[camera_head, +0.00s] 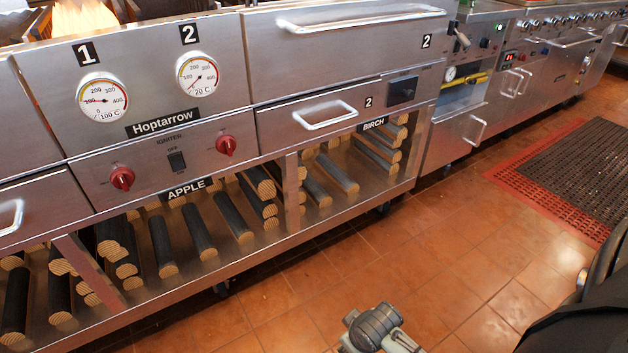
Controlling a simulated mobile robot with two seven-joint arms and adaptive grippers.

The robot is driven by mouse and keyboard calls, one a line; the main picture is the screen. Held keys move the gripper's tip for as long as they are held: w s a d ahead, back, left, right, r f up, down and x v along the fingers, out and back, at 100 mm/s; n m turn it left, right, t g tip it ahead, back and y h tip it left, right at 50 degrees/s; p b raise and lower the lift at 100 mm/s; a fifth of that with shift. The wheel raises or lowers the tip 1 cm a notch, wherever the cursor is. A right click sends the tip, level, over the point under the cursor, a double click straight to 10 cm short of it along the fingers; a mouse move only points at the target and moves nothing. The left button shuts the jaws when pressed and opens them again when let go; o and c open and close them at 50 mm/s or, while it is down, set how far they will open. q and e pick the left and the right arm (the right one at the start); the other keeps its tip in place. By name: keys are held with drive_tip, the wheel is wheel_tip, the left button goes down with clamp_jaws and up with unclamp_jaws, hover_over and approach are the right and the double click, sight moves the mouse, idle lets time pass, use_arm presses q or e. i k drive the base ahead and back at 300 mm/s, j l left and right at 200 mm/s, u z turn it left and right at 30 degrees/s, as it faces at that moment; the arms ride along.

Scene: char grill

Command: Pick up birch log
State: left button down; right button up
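The birch logs lie on the low open shelf under the BIRCH label (374,124), in the right bay of the grill's base. A single birch log (338,173) lies flat there with its pale cut end facing out. Another birch log (316,190) lies just left of it. More birch logs (378,154) are stacked at the bay's right side. The logs have dark bark and tan ends. A grey jointed part of my arm shows at the bottom edge, apart from the shelf. I make out no fingertips of either gripper.
Apple logs (200,231) fill the bays to the left, past a metal upright (292,190). A steel drawer (318,115) sits above the birch bay. The tiled floor (400,250) before the shelf is clear. A dark mat (580,170) lies at right.

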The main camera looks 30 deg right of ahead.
sight(319, 195)
drive_tip(key=i+l, duration=0.1)
drive_tip(key=l, duration=0.7)
drive_tip(key=i+l, duration=0.1)
drive_tip(key=l, duration=0.7)
drive_tip(key=i+l, duration=0.1)
drive_tip(key=l, duration=0.7)
drive_tip(key=i+l, duration=0.1)
drive_tip(key=l, duration=0.7)
drive_tip(key=i+u, duration=0.05)
